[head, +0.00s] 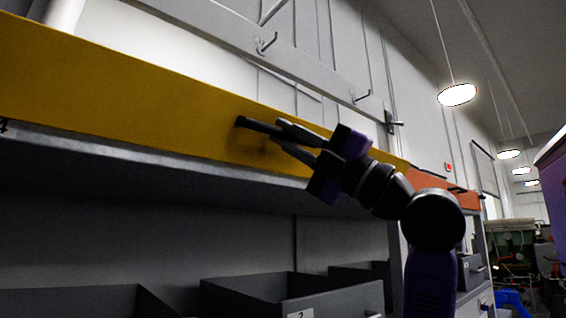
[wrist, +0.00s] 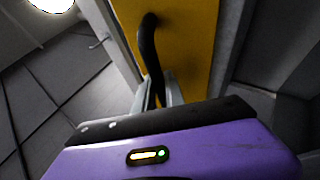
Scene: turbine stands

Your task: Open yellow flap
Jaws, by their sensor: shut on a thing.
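The yellow flap (head: 130,95) is a long panel running across the head view, above a dark shelf opening. It also fills the upper middle of the wrist view (wrist: 190,45). A black curved handle (wrist: 148,45) stands out from its face, and its end shows dark in the head view (head: 252,124). My gripper (head: 284,138) is at the flap's face, with its fingers shut on the handle. In the wrist view the fingers (wrist: 158,92) close around the handle's lower part. The handle's far end is hidden behind my gripper's body.
Below the flap are grey open bins (head: 290,292) in a dark shelf. An orange panel (head: 440,187) continues to the right. A grey rail with hooks (head: 266,43) runs above and behind. Open floor and green equipment (head: 510,245) lie at the far right.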

